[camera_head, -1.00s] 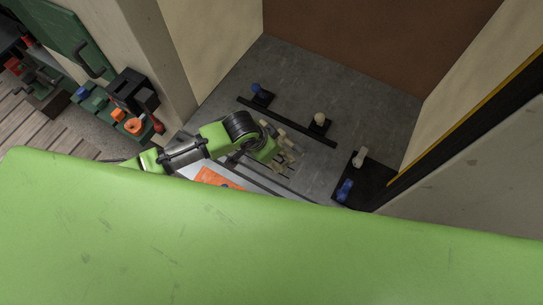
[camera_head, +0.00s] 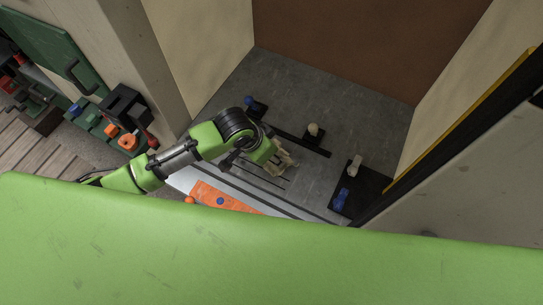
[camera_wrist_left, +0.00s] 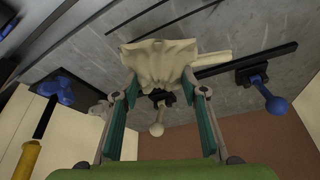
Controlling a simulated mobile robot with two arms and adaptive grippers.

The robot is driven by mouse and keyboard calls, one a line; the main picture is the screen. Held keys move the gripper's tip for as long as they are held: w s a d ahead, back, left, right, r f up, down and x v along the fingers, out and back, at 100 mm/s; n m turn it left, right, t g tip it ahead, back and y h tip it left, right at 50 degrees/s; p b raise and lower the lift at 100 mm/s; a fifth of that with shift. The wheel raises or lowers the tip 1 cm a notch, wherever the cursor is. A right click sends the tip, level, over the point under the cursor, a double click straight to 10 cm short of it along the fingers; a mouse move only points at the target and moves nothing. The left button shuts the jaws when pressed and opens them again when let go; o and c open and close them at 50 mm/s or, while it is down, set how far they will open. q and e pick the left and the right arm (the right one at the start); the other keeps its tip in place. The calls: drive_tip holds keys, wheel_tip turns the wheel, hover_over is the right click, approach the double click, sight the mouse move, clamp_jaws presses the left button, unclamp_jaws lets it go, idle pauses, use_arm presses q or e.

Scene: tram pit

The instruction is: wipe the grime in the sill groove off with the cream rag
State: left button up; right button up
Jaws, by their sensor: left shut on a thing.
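The cream rag (camera_head: 285,160) is crumpled in my left gripper (camera_head: 275,153), over the grey floor just beyond the sill. In the left wrist view the rag (camera_wrist_left: 165,58) hangs bunched between the two fingertips (camera_wrist_left: 165,92) and sticks out on both sides. The gripper is shut on it. The sill (camera_head: 250,188) is a pale strip with dark lengthwise grooves. Thin dark lines show beside the rag, but I cannot tell grime from groove shadow. I cannot tell whether the rag touches the surface. My right gripper is not in view.
A black bar (camera_head: 300,141) lies beyond the rag, near a blue knob (camera_head: 249,101) and a cream knob (camera_head: 314,129). A black plate (camera_head: 362,190) with levers is at right. An orange panel (camera_head: 225,198) lies on the near side. Walls enclose the floor.

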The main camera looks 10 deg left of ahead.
use_arm(q)
drive_tip(key=shift+r, duration=0.6)
drive_tip(key=shift+r, duration=1.5)
